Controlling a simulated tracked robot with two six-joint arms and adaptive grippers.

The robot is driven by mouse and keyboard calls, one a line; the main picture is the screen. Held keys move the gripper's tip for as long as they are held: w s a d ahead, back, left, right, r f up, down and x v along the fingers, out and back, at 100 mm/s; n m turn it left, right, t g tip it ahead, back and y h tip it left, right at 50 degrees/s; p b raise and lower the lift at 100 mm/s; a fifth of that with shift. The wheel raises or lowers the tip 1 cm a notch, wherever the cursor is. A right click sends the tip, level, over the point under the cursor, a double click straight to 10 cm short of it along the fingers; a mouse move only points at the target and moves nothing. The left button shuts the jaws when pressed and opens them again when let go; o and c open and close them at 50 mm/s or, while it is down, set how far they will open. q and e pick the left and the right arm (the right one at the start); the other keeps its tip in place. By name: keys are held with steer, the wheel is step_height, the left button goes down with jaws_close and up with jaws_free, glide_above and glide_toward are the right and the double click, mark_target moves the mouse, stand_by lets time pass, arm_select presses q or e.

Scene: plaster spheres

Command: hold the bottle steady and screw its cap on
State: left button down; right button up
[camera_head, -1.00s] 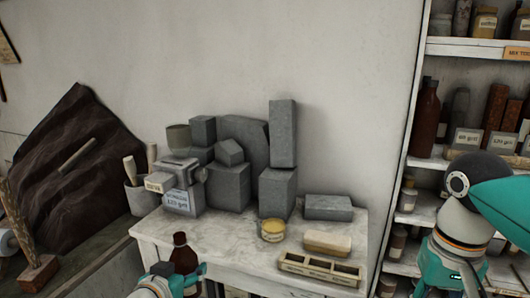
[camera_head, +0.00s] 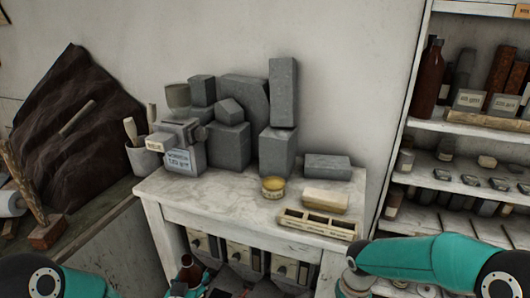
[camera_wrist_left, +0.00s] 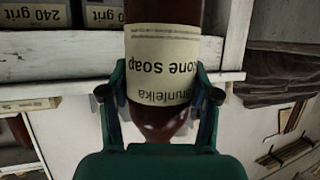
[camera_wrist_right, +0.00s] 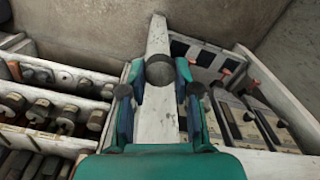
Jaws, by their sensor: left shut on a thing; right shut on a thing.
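The brown bottle (camera_head: 187,267) is low in the head view, in front of the table. My left gripper (camera_head: 187,288) holds it there, mostly cut off by the bottom edge. In the left wrist view the bottle (camera_wrist_left: 163,62) has a cream label and appears upside down between the fingers of my left gripper (camera_wrist_left: 160,95). In the right wrist view a dark round cap (camera_wrist_right: 159,70) sits between the fingers of my right gripper (camera_wrist_right: 160,92), apart from any bottle. My right gripper is not clearly seen in the head view, where my right arm crosses the lower right.
A marble-topped table (camera_head: 225,188) carries grey blocks (camera_head: 278,150), a yellow-lidded jar (camera_head: 273,188), a pale block (camera_head: 326,201) and a divided wooden tray (camera_head: 318,224). Shelves (camera_head: 460,128) with bottles and blocks stand at the right. Drawers (camera_head: 205,245) are below the tabletop.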

arm_select(q)
steer(key=shift+w+a+r, duration=0.15)
steer(key=shift+r, duration=0.15)
arm_select(e)
steer(key=shift+w+a, duration=0.15)
steer(key=shift+w, duration=0.2)
steer(key=shift+r, duration=0.1)
arm_select(q)
steer(key=s+d+f+m+g+h, duration=0.1)
steer(key=s+d+m+h, duration=0.3)
steer(key=d, duration=0.3)
steer(key=s+d+m+g+h, duration=0.2)
steer(key=s+d+m+h, duration=0.1)
steer(key=d, duration=0.5)
steer(key=shift+s+d+f+m+h, duration=0.2)
steer(key=shift+s+f+m+h, duration=0.2)
steer(key=shift+s+h, duration=0.55)
steer(key=shift+s+y, duration=0.15)
steer(key=shift+y, duration=0.1)
